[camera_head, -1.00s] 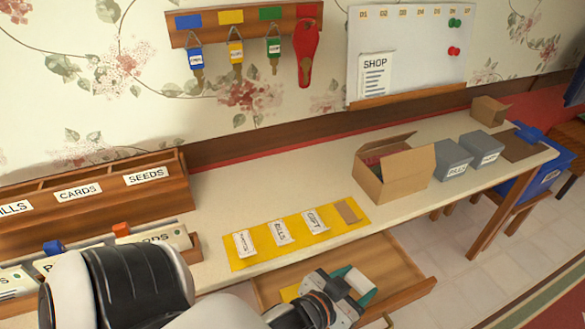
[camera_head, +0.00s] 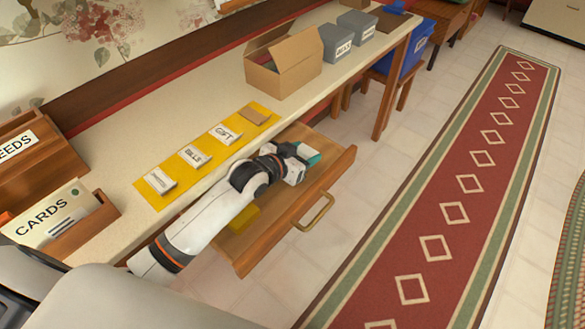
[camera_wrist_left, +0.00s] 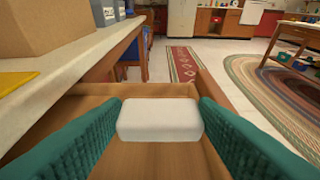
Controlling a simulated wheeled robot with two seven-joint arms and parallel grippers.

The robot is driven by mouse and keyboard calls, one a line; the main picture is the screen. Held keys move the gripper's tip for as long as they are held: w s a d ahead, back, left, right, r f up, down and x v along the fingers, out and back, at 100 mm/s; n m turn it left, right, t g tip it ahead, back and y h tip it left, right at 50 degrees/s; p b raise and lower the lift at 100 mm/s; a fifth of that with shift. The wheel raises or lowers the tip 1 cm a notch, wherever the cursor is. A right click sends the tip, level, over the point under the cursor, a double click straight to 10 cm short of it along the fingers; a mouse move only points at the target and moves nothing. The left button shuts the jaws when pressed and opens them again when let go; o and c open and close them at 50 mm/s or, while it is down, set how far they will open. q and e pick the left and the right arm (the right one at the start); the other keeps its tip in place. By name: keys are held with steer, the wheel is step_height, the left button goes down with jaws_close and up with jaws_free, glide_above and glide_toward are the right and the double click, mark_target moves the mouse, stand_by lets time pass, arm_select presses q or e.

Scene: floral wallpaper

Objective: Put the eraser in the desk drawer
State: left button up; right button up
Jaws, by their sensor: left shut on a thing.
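The eraser (camera_wrist_left: 160,119) is a white block between the teal fingers of my left gripper (camera_wrist_left: 160,125) in the left wrist view. The fingers are shut on its two sides. In the head view my left gripper (camera_head: 305,157) is over the far end of the open desk drawer (camera_head: 335,172), and the eraser is hard to make out there. The drawer is wooden, pulled out below the desk top, with a brass handle (camera_head: 314,212) on its front. The wrist view shows the drawer floor beneath the eraser; whether the eraser touches it I cannot tell. My right gripper is not in view.
A yellow item (camera_head: 243,218) lies in the drawer beside my arm. On the desk are a yellow mat (camera_head: 150,189) with labelled packets, an open cardboard box (camera_head: 283,76) and grey bins (camera_head: 335,43). A red runner (camera_head: 450,190) covers the floor at right.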

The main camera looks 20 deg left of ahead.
arm_select(q)
steer(key=shift+f+b, duration=0.3)
steer(key=shift+f, duration=2.2)
steer(key=shift+f, duration=0.1)
steer(key=o, duration=0.7)
steer(key=p+v, duration=0.1)
steer(key=v, duration=1.1)
steer(key=shift+r, duration=0.2)
